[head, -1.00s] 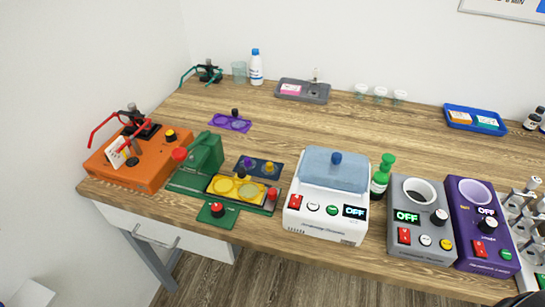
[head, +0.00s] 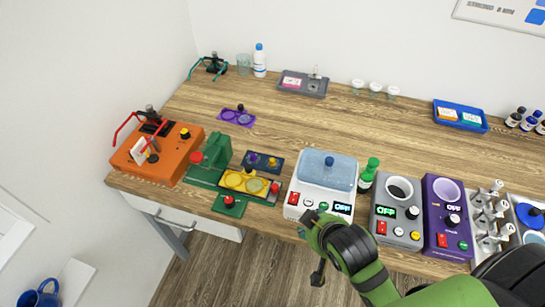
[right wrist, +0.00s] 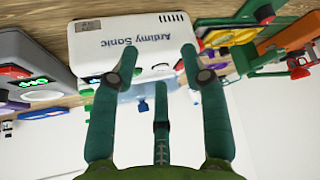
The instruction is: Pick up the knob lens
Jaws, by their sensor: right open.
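Flat plates with round lenses and small knobs lie on the table: a purple one (head: 237,117) with a black knob, a dark blue one (head: 263,161) with purple and yellow knobs, and a yellow one (head: 249,184) in a green holder. I cannot tell which lens is the knob lens. My right gripper (head: 318,232) is at the table's front edge, before the white ultrasonic cleaner (head: 321,184). In the right wrist view the right gripper (right wrist: 158,62) is open and empty, facing the cleaner, which appears upside down. My left gripper is not in view.
An orange device (head: 155,158) stands at the left. A grey device (head: 397,207) and a purple device (head: 447,218) stand right of the cleaner, with a green-capped bottle (head: 368,176) between. A grey tray (head: 317,88) lies at the back. The table's middle is clear.

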